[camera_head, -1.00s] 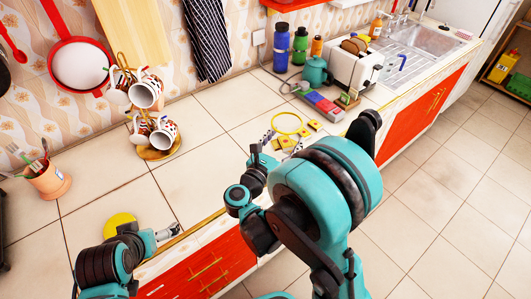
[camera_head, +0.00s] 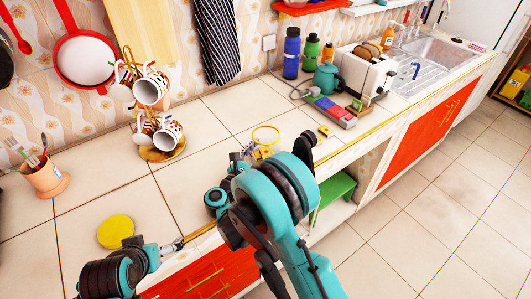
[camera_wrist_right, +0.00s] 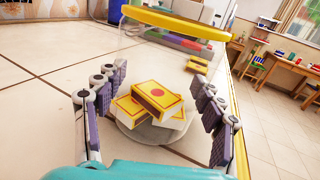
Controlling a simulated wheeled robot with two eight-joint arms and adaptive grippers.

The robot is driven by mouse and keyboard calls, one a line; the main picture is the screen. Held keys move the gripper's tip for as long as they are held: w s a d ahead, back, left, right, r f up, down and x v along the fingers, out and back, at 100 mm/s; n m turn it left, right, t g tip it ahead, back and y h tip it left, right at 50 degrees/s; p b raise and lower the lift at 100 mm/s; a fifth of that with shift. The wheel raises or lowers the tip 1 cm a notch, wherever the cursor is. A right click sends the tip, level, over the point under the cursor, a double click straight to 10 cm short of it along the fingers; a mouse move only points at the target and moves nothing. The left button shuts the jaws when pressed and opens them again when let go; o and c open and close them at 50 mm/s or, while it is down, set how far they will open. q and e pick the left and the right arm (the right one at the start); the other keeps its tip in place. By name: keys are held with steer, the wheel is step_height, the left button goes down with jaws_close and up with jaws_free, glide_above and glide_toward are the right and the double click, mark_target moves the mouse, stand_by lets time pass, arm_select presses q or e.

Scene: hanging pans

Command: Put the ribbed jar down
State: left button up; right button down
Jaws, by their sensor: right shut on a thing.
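The ribbed jar is clear, with a yellow rim (camera_head: 265,135) in the head view; the rim also shows in the right wrist view (camera_wrist_right: 172,22). Several yellow boxes (camera_wrist_right: 155,98) appear to lie inside it on its round base. My right gripper (camera_wrist_right: 158,112) is shut on the jar, one finger on each side. The jar is upright; I cannot tell whether its base touches the counter. My left gripper (camera_head: 173,247) is beside the counter's front edge, away from the jar; its opening is too small to judge.
A yellow disc (camera_head: 115,231) lies on the counter (camera_head: 100,195) at left. A mug tree (camera_head: 155,153), a utensil pot (camera_head: 47,178), a toaster (camera_head: 367,75) and bottles (camera_head: 291,53) stand further back. A loose yellow box (camera_head: 324,131) lies right of the jar. The counter left of the jar is clear.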

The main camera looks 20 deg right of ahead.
mark_target(259, 155)
steer(key=shift+r, duration=0.15)
steer(key=shift+c, duration=1.3)
jaws_free()
steer(key=p+v, duration=0.2)
steer(key=v, duration=0.4)
steer(key=shift+s+a, duration=0.55)
steer(key=shift+s, duration=0.05)
